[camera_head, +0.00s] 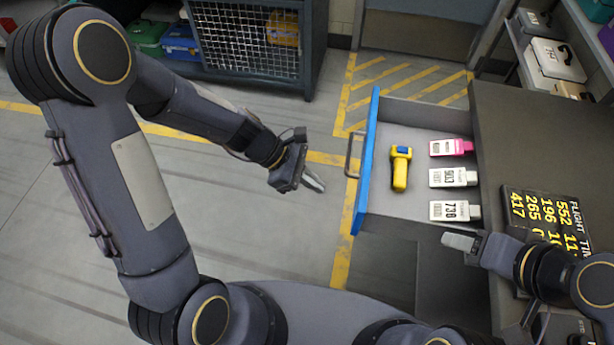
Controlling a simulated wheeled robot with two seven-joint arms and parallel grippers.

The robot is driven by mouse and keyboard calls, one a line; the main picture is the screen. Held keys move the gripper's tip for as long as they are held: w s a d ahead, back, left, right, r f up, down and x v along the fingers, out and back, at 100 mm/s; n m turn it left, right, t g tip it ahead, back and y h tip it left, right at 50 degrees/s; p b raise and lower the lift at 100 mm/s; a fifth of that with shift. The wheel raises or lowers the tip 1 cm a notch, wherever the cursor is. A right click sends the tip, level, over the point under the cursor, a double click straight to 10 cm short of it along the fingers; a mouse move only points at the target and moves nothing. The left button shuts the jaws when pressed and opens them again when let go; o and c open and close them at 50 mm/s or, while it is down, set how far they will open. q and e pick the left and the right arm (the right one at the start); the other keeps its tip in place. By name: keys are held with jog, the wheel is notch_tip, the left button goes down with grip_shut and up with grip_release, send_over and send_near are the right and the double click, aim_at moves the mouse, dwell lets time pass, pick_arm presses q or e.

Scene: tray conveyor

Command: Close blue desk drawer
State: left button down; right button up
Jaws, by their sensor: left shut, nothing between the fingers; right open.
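The blue-fronted desk drawer (367,150) is pulled out from the grey desk (520,150), its blue front facing left with a dark handle (353,155). Inside it lie a yellow and blue handheld device (400,170) and several tags, one with a pink end (452,147). My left gripper (315,184) is shut and empty, left of the drawer front and apart from the handle. My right gripper (460,243) is open and empty, by the drawer's near side at the desk edge; its fingers are partly hidden.
A black flight board (545,225) lies on the desk at right. A mesh-front cabinet (250,40) stands at the back left. Shelves with cases (557,60) are at the back right. The floor left of the drawer is clear, with yellow lines.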

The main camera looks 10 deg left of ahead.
pick_arm(q)
jog(key=d+f, duration=0.3)
jog(key=d, duration=0.4)
jog(key=shift+b, duration=0.45)
pick_arm(e)
jog(key=shift+f, duration=0.7)
pick_arm(q)
jog(key=shift+d+f, duration=0.1)
jog(key=shift+d, duration=0.1)
